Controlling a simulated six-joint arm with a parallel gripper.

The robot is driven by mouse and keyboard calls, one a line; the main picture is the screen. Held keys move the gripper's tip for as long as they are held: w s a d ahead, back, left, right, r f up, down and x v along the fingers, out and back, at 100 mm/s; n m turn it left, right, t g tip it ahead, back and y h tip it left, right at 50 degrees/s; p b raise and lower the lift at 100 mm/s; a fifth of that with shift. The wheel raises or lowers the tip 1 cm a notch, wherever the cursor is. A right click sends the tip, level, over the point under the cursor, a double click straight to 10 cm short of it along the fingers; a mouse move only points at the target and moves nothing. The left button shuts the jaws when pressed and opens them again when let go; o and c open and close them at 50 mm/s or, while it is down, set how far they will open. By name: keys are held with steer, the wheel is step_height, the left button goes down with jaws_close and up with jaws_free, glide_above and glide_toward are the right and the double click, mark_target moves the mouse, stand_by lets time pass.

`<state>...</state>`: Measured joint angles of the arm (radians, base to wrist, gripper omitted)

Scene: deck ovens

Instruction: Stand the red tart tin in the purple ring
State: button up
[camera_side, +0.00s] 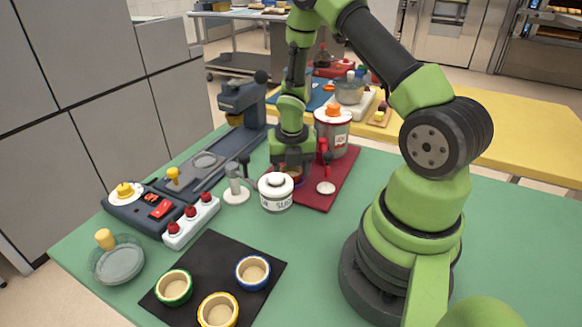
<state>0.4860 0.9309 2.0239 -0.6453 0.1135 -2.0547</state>
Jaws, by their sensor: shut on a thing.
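My gripper (292,168) points down over the left part of the dark red board, just behind the white lidded jar (276,195). It is shut on the red tart tin (295,173), of which only a small part shows between and below the fingers. The jar and the fingers hide the rest, so I cannot tell whether the tin touches anything below. I cannot make out the purple ring clearly; the area under the gripper is mostly hidden.
Green (174,300), yellow (218,322) and blue-rimmed tins (253,286) sit on a black mat (212,250). A red-handled canister (333,128) stands on the dark red board (317,202). A grey machine (135,213), a red-button box (190,228) and a glass dish (120,264) are left.

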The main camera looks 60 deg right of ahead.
steer(key=shift+r, duration=0.3)
steer(key=shift+r, duration=0.45)
steer(key=shift+f, duration=0.95)
stand_by(0.6)
steer(key=o, duration=0.6)
steer(key=shift+o, duration=0.2)
step_height(320, 180, up, 11)
steer(key=a, duration=0.1)
steer(key=shift+s, duration=0.35)
steer(key=shift+a, duration=0.1)
